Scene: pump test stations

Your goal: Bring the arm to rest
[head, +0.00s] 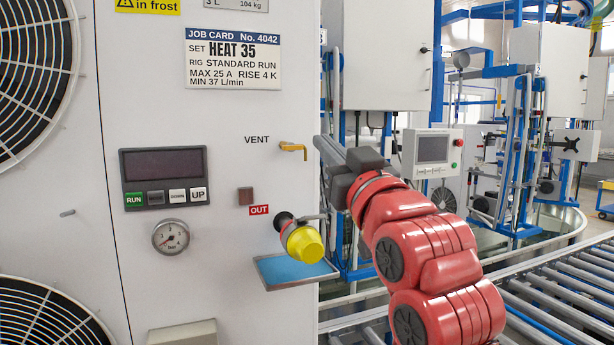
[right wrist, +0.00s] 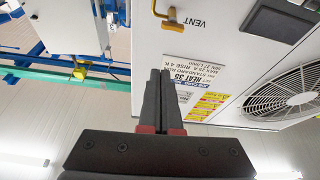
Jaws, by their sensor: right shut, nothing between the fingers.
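My right arm, red with dark grey joints, reaches in from the lower right in the head view. Its right gripper (head: 325,146) points up and left, beside the right edge of the white pump unit (head: 235,130). The gripper is shut and empty. In the right wrist view the two dark fingers (right wrist: 159,75) lie together with nothing between them. The brass vent lever (head: 292,148) is to the left of the fingertips and apart from them in the head view; it also shows in the right wrist view (right wrist: 170,20). My left gripper is not in view.
The unit carries a control panel (head: 165,178), a gauge (head: 170,236), a job card (head: 234,58) and a yellow-capped outlet (head: 305,244) above a blue tray (head: 294,270). A roller conveyor (head: 560,290) runs at the lower right. Blue-framed stations stand behind.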

